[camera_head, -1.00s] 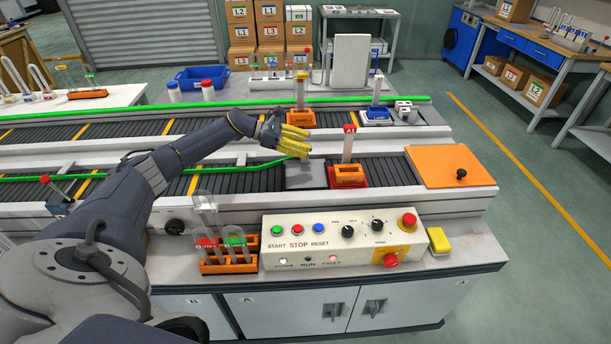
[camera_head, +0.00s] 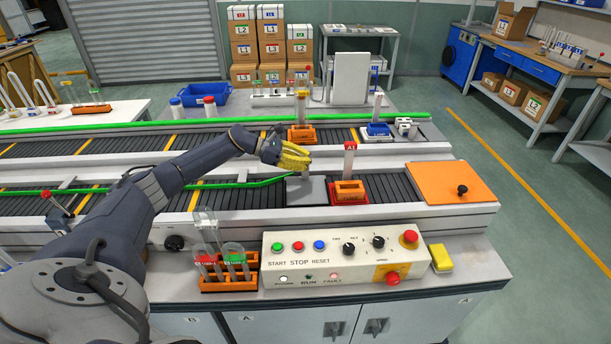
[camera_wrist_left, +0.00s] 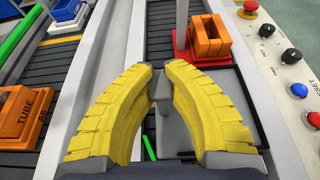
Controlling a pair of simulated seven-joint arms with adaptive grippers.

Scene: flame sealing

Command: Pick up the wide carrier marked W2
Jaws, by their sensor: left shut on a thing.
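My left gripper (camera_head: 296,158), with yellow fingers, is over the front conveyor. In the left wrist view its fingertips (camera_wrist_left: 160,72) close around a grey upright handle (camera_wrist_left: 160,92), which rises from a grey block (camera_head: 306,191) on the belt. An orange carrier on a red base (camera_head: 349,192) stands just right of the block, with a red-topped A1 post behind it. Another orange carrier (camera_head: 302,135) and a blue carrier (camera_head: 378,130) stand on the rear conveyor. I cannot read W2 on any carrier. My right gripper is out of view.
The control panel (camera_head: 345,262) and an orange rack of tubes (camera_head: 229,284) stand in front of the conveyor. An orange plate (camera_head: 438,184) covers its right end. A green rail (camera_head: 130,190) runs along the front belt. The belt's left stretch is clear.

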